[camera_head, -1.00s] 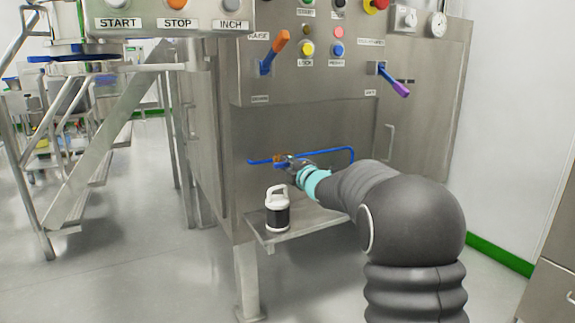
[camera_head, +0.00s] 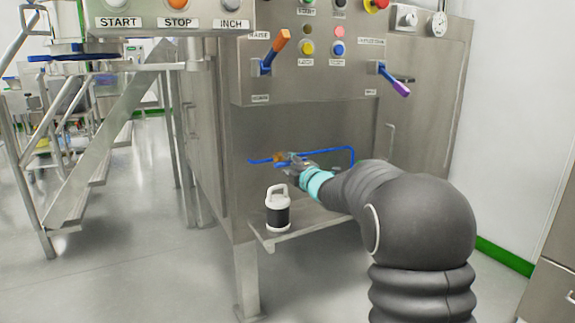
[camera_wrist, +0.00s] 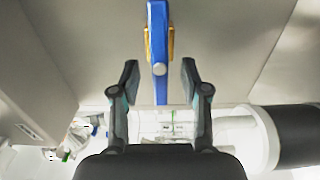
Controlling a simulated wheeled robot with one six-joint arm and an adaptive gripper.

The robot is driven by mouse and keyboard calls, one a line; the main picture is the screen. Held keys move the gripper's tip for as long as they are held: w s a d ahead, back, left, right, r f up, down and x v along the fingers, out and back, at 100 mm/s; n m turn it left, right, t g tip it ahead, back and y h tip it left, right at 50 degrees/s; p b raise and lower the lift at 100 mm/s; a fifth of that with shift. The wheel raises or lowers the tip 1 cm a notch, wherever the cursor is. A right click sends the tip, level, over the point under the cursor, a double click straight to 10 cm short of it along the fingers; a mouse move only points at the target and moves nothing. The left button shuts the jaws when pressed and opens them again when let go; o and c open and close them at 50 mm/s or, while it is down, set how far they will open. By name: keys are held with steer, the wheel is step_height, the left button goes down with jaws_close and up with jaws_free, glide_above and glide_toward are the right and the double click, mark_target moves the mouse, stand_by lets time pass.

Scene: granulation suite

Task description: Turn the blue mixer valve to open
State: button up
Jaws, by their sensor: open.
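The blue mixer valve handle (camera_head: 258,162) is on the front of the steel cabinet, beside a brass-coloured valve body (camera_head: 279,157) and a blue pipe (camera_head: 335,150). In the wrist view the blue handle (camera_wrist: 158,45) is a long bar with the brass part behind it. My gripper (camera_wrist: 160,82) is open, with one finger on each side of the handle's near end; a gap shows on both sides. In the head view my gripper (camera_head: 291,162) is at the valve and partly covers it.
A black and white canister (camera_head: 278,212) stands on the steel shelf (camera_head: 315,226) below the valve; it also shows close on the right in the wrist view (camera_wrist: 300,135). Above are two levers, orange (camera_head: 275,50) and purple (camera_head: 393,82). Stairs (camera_head: 90,150) stand at left.

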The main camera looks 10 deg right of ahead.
steer(key=v, duration=1)
steer(key=shift+s, duration=0.35)
steer(key=shift+d, duration=0.1)
